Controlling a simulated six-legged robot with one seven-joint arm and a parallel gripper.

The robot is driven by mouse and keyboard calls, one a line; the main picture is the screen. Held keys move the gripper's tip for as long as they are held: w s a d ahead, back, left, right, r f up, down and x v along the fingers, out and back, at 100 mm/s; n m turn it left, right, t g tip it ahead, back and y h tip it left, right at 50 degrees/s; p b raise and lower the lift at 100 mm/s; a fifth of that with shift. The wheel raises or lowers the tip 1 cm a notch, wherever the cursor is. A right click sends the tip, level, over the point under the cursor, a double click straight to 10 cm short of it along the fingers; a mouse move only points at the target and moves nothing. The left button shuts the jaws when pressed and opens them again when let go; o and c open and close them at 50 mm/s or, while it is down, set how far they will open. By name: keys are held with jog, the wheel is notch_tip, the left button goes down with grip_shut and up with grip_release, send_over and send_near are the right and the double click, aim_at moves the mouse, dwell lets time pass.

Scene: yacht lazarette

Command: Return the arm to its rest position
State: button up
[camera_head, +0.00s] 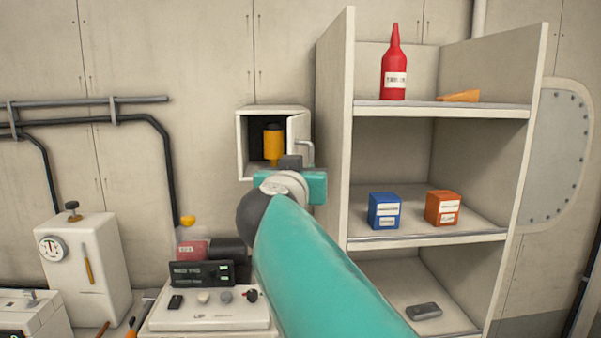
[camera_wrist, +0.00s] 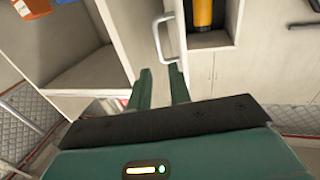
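My arm reaches up from the bottom of the head view, and my gripper (camera_head: 291,172) is in front of a small wall cabinet (camera_head: 242,146). In the wrist view the two green fingers of my gripper (camera_wrist: 161,84) stand apart with nothing between them. The door's grey handle (camera_wrist: 158,38) lies just beyond the fingertips in the wrist view. Contact between handle and fingers cannot be made out. The cabinet's lower part is partly hidden by my gripper.
A shelf unit (camera_head: 334,130) stands close on the right. It holds a red bottle (camera_head: 394,78), an orange wedge (camera_head: 459,96), a blue box (camera_head: 384,211), an orange box (camera_head: 442,208) and a dark item (camera_head: 423,311). A control panel (camera_head: 208,314) and white gauge box (camera_head: 85,265) are lower left.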

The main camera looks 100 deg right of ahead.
dwell(0.3)
jog(key=w+a+f+n+t+y, duration=0.1)
jog(key=w+f+n+t, duration=0.15)
jog(key=w, duration=0.55)
jog(key=w+a+f+n+t+y, duration=0.1)
jog(key=w+f+n+t, duration=0.2)
jog(key=w, duration=0.5)
jog(key=w+a+f+n+t+y, duration=0.25)
jog(key=w+a+f, duration=0.3)
jog(key=w, duration=0.35)
jog(key=w+a+f+n+t+y, duration=0.2)
jog(key=w+a+f+y, duration=0.15)
jog(key=w+a, duration=0.4)
jog(key=w+a+f+n+y, duration=0.2)
jog(key=a+f, duration=0.3)
jog(key=a, duration=0.5)
jog(key=w+a+f+n+y, duration=0.3)
jog(key=a+f+n+y, duration=0.1)
jog(key=a, duration=0.6)
jog(key=w+a+f+n+y, duration=0.3)
jog(key=a+f+n, duration=0.2)
jog(key=a, duration=0.5)
jog(key=shift+w+a+f+t, duration=0.2)
jog(key=shift+w+f+t, duration=0.1)
jog(key=shift+f, duration=0.35)
jog(key=shift+d, duration=0.2)
